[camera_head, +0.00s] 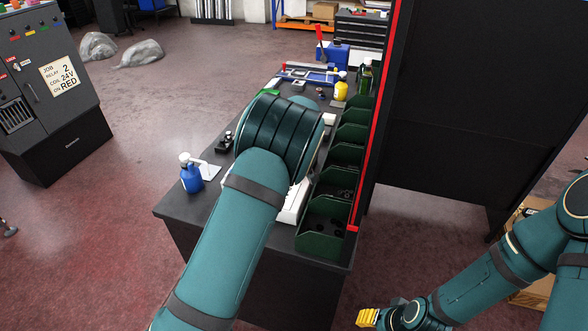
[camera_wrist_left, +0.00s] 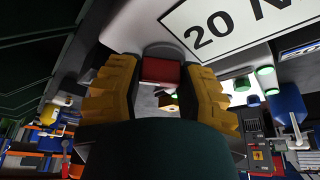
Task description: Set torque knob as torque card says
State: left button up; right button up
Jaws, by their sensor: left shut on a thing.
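In the left wrist view, my left gripper (camera_wrist_left: 160,80) has its yellow fingers on either side of a small red piece (camera_wrist_left: 161,71), shut on it. The piece looks like the torque knob, but its pointer and any scale are not visible. A white card (camera_wrist_left: 236,26) reading "20 N", cut off at the edge, is above right of the fingers. In the head view my left forearm hides the gripper and most of a white unit (camera_head: 293,204) on the bench. My right gripper (camera_head: 368,316) is low at the right, away from the bench; whether it is open is unclear.
The dark bench (camera_head: 180,208) holds a blue bottle (camera_head: 191,177) at its front left. A row of green bins (camera_head: 322,243) lines its right side, beside a tall black panel (camera_head: 480,100). A grey cabinet (camera_head: 50,85) with a job card stands at the far left.

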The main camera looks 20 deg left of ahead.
pick_arm(q)
jog(key=shift+f+n+g, duration=0.1)
jog(key=shift+n+g, duration=0.2)
jog(key=shift+n, duration=0.2)
jog(key=o, duration=1.2)
jog(key=v, duration=1.2)
jog(key=shift+d, duration=0.1)
